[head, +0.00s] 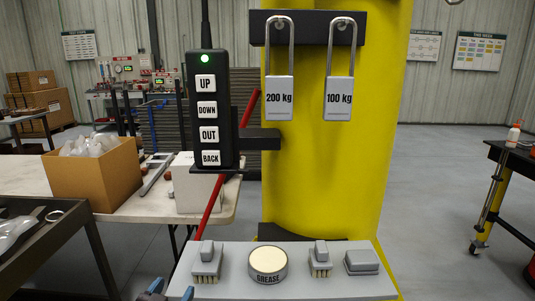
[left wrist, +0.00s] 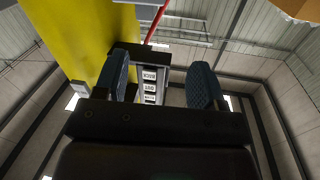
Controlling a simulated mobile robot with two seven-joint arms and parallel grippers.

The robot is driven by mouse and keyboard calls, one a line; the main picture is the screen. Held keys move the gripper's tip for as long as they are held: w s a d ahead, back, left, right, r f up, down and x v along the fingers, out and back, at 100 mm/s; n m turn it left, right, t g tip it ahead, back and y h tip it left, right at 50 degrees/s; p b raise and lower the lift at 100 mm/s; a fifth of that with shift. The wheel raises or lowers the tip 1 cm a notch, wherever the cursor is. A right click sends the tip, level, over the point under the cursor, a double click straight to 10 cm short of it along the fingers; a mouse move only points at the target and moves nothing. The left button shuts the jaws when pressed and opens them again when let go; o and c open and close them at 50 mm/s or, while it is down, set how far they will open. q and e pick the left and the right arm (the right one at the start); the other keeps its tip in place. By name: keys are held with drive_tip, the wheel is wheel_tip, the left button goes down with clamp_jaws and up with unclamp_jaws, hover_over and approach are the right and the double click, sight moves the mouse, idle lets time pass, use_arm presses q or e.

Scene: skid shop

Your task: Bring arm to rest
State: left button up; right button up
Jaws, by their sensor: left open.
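My left gripper (head: 168,292) shows only as blue fingertips at the bottom edge of the head view, at the front left of the grey shelf (head: 290,286). In the left wrist view its two blue fingers (left wrist: 161,80) are apart, with nothing held between them. Beyond that gap, well apart from the fingers, the black pendant (left wrist: 151,87) shows small, with its labels. In the head view the pendant (head: 208,110) stands upright in a holder on the yellow column, with a lit green light and UP, DOWN, OUT and BACK buttons. My right gripper is not seen.
The yellow column (head: 330,180) carries padlock-shaped 200 kg (head: 279,97) and 100 kg (head: 339,98) weights. The shelf holds two brushes, a grease tin (head: 268,264) and a grey block (head: 362,262). A white table with a cardboard box (head: 95,175) stands left.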

use_arm(q)
drive_tip(key=s+a+f+n+g+y, duration=0.1)
drive_tip(key=s+a+f+g, duration=0.2)
drive_tip(key=s+f, duration=0.7)
drive_tip(key=s+a+f+n+g+y, duration=0.1)
drive_tip(key=s+a+f+g, duration=0.2)
drive_tip(key=s+f, duration=0.7)
drive_tip(key=s+a, duration=0.1)
drive_tip(key=s, duration=0.3)
drive_tip(key=shift+s+f+y, duration=0.4)
